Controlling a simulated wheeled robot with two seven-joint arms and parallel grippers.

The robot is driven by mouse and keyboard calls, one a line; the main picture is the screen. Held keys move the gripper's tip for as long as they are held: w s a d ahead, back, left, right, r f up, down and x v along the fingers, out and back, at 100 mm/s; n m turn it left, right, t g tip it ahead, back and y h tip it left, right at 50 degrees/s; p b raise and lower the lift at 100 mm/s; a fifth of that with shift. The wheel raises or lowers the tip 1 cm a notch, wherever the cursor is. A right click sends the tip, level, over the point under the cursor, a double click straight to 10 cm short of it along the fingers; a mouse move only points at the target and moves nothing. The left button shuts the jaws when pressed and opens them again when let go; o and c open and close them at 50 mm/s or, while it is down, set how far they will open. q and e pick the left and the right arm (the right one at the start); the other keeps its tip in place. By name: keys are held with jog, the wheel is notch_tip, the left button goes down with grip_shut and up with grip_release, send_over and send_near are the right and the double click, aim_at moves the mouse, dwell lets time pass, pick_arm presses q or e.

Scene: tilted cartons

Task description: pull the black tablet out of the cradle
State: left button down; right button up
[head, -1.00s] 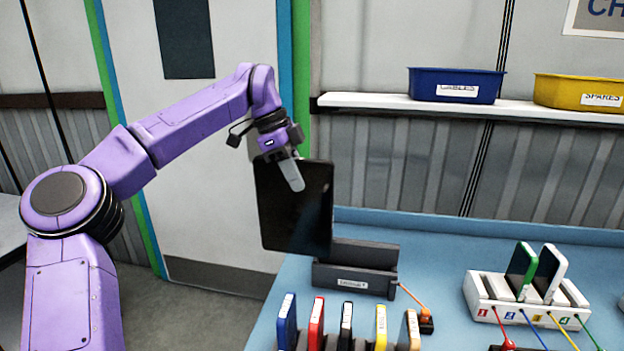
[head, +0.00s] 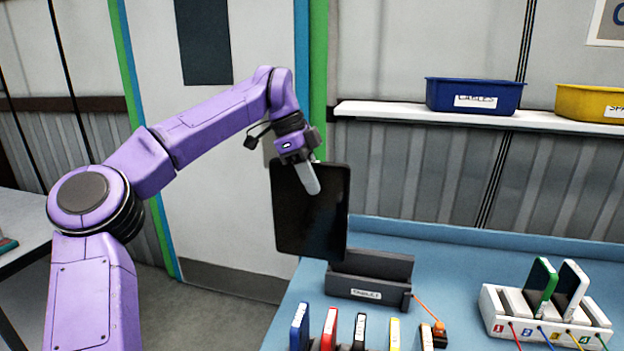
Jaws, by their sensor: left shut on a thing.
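The black tablet (head: 308,222) hangs upright, slightly tilted, in the air in the head view. My left gripper (head: 311,178) is shut on its upper edge, with one grey finger across the tablet's front. The dark grey cradle (head: 388,265) stands on the blue bench just right of and below the tablet, with a white label on its front. Its slot looks empty. The tablet's lower edge is above and left of the cradle and looks clear of it. My right gripper is not in view.
Several coloured upright devices (head: 330,327) stand at the bench's front. A white dock (head: 495,309) with two devices is at right. Blue (head: 474,95) and yellow (head: 590,103) bins sit on the shelf (head: 400,111).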

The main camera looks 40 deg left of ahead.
pick_arm(q)
jog(key=shift+r, duration=0.15)
notch_tip(320, 180, up, 8)
jog(key=p, duration=0.6)
jog(key=shift+f, duration=0.25)
jog(key=shift+d+f, duration=0.1)
